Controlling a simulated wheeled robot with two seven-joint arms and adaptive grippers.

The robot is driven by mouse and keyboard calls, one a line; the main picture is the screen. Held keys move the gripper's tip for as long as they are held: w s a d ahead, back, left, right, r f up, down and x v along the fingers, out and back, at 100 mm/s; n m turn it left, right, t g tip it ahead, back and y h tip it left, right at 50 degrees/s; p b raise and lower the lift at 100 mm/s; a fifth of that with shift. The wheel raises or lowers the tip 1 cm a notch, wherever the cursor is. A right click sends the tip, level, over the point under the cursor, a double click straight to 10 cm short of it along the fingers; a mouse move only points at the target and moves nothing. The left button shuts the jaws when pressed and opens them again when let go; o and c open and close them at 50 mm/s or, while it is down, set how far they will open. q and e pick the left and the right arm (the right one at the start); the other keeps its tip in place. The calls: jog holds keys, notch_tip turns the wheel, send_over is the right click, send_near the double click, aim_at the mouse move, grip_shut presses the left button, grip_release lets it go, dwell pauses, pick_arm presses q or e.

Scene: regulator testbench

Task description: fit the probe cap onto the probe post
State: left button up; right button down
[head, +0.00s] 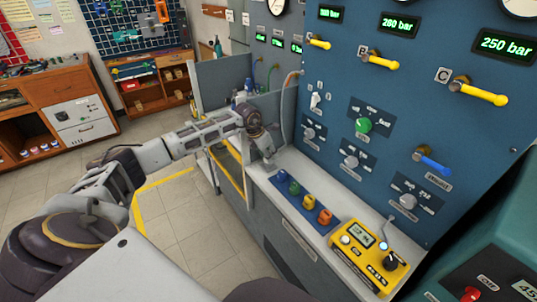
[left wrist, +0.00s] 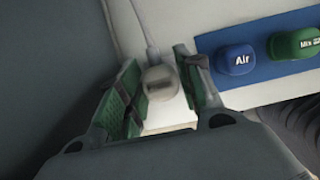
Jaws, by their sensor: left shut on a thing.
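My left gripper (head: 267,157) is low over the far end of the light grey counter, left of the blue strip of caps. In the left wrist view its two green-padded fingers (left wrist: 162,92) are shut on a rounded grey piece (left wrist: 160,82), which I take to be the probe cap. A thin pale cable (left wrist: 149,32) meets or passes behind that piece. In the head view the gripper hides most of the piece. I cannot make out the probe post, nor whether the piece is seated on anything. My right gripper is not in view.
The blue strip (head: 309,199) carries several coloured knobs, including a blue Air one (left wrist: 237,59) and a green Mix one (left wrist: 294,44). A yellow meter (head: 368,262) stands nearer on the counter. The blue gauge panel (head: 400,120) rises behind. A grey partition (head: 222,82) stands beyond the gripper.

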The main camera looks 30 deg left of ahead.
pick_arm(q)
jog(key=shift+f+b, duration=0.35)
jog(key=shift+f, duration=0.25)
dwell(0.6)
jog(key=o, duration=1.2)
jog(key=shift+r, duration=0.1)
jog(key=v, duration=1.1)
jog(key=shift+s+r, duration=0.25)
jog(key=shift+r, duration=0.1)
